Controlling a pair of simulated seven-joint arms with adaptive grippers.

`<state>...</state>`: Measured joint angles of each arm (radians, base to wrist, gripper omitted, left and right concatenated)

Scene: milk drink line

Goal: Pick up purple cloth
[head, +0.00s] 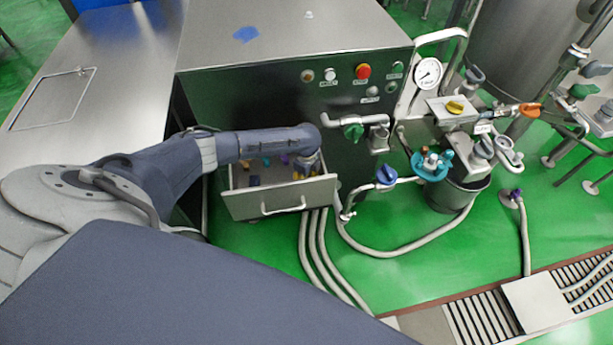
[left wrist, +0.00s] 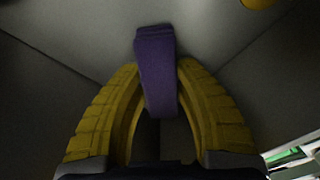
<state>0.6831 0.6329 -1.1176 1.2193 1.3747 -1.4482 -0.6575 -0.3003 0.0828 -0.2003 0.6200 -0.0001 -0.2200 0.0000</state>
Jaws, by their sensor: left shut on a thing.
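The purple cloth (left wrist: 156,72) is a narrow folded strip in the left wrist view, upright between my yellow fingertips. My left gripper (left wrist: 155,85) is shut on it, and the cloth's upper end sticks out past the tips. In the head view my left arm reaches down into an open metal drawer (head: 280,202), and my left gripper (head: 306,174) is inside it at the right side, partly hidden by the wrist. Whether the cloth touches the drawer floor I cannot tell. My right gripper is not in view.
Small coloured things lie in the drawer, including a yellow-and-blue one (head: 254,180) at the left. The drawer sits under a steel cabinet with a blue cloth (head: 246,34) on top. A green-handled tap (head: 353,132) and pipes stand close to the right.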

